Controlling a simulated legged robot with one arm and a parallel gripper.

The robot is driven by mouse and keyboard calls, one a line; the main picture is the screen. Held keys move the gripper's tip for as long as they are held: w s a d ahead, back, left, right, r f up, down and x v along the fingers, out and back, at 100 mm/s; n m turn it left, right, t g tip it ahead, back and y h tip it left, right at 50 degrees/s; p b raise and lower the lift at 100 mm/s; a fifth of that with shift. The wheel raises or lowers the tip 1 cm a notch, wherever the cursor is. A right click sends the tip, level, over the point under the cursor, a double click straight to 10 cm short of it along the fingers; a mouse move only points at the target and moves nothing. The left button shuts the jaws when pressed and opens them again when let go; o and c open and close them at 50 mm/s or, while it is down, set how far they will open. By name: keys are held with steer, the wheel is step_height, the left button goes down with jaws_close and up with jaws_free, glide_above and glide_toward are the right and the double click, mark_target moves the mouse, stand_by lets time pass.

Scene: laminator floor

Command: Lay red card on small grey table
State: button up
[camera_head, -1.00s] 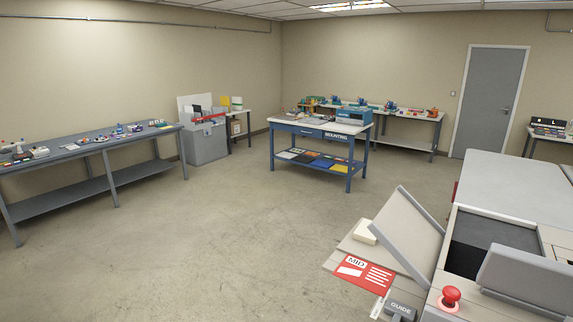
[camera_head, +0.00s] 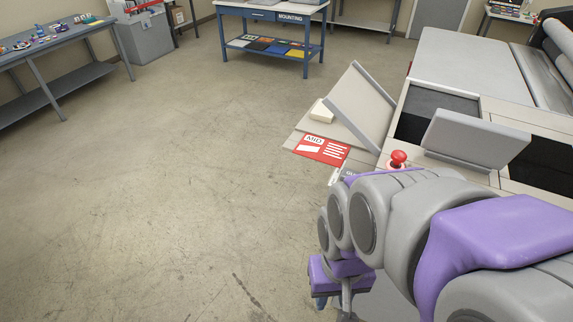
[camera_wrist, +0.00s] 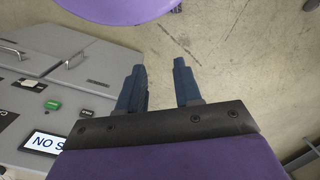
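A red card (camera_head: 322,149) marked "MID" lies flat on a pale grey ledge (camera_head: 298,144) at the left side of the laminator, in front of a cream block (camera_head: 321,111) and a tilted grey flap (camera_head: 360,103). I cannot tell whether this ledge is the small grey table; no other small grey table is clear. In the wrist view, the two dark fingers of my gripper (camera_wrist: 159,68) are apart with bare floor between them, and the card is not seen. In the head view, my arm hangs at lower right, nearer than the card and below it.
The laminator (camera_head: 480,62) fills the right, with a red stop button (camera_head: 398,158) near my arm. Its grey cabinet side (camera_wrist: 90,75) is left of my fingers in the wrist view. A blue mounting table (camera_head: 230,11) and a long workbench (camera_head: 70,43) stand beyond open floor.

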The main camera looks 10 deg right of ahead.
mark_target(312, 156)
steer(key=w+a+f+m+t, duration=0.2)
steer(key=w+f+m+t, duration=0.15)
steer(key=w, duration=0.65)
steer(key=w+a+f+m+t, duration=0.2)
steer(key=w+a+f+m, duration=0.15)
steer(key=w, duration=0.75)
steer(key=w+a+f+m+t, duration=0.1)
steer(key=w+f+m+t, duration=0.2)
steer(key=w, duration=0.7)
steer(key=w+d+f+m+t+h+b, duration=0.1)
steer(key=w+d+f+m+t+h, duration=0.7)
steer(key=w+f+m, duration=0.3)
steer(key=shift+d+f+m+h, duration=0.2)
steer(key=shift+f+m+h, duration=0.1)
steer(key=shift+m+h, duration=0.55)
steer(key=shift+w, duration=0.1)
steer(key=b+x, duration=0.2)
steer(key=x, duration=1.5)
steer(key=shift+w+f+b, duration=0.2)
steer(key=shift+b, duration=0.1)
